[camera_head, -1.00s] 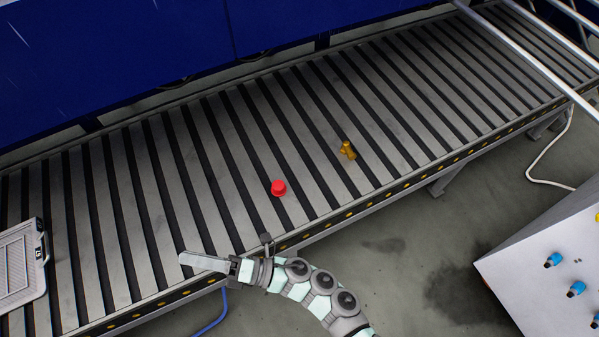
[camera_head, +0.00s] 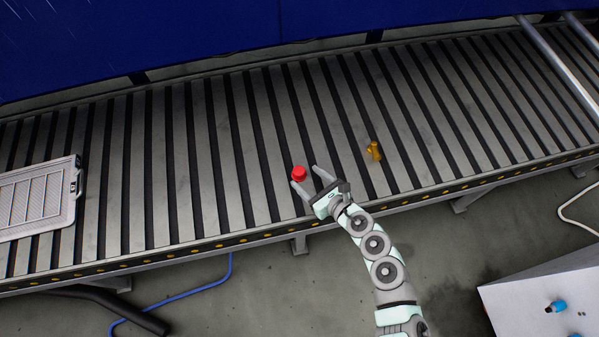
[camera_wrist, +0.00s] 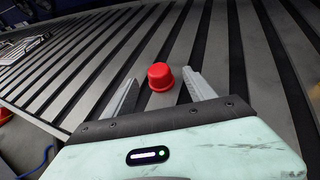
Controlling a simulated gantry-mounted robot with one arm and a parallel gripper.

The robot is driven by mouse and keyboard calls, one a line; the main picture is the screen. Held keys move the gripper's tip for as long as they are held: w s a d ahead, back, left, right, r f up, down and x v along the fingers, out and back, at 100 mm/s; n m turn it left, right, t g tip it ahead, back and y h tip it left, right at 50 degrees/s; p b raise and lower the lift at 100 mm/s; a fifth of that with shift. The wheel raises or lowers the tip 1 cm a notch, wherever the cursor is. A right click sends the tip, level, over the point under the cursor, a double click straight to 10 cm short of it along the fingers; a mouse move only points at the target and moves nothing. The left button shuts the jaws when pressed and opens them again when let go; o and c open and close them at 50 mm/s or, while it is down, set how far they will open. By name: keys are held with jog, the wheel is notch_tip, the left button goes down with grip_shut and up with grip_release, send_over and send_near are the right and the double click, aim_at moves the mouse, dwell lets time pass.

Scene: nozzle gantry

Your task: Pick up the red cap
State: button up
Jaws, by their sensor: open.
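The red cap (camera_head: 299,174) rests on the grey slatted conveyor (camera_head: 210,180) near its front side. My gripper (camera_head: 307,178) is open just in front of the cap, with its two fingers pointing toward it. In the wrist view the cap (camera_wrist: 160,77) lies between and slightly beyond the tips of the open fingers (camera_wrist: 158,84). No contact between fingers and cap is visible. Nothing is held.
A brass-coloured fitting (camera_head: 374,151) lies on the conveyor to the right of the cap. A grey crate (camera_head: 77,190) sits at the left end. A blue wall (camera_head: 200,40) stands behind. Metal rails (camera_head: 556,60) cross at upper right. The slats left of the cap are clear.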

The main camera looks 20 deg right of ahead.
aim_at(302, 174)
jog(key=b+x, duration=0.1)
jog(key=x, duration=0.4)
jog(key=shift+r, duration=0.25)
jog(key=shift+s, duration=0.1)
grip_shut()
dwell(0.3)
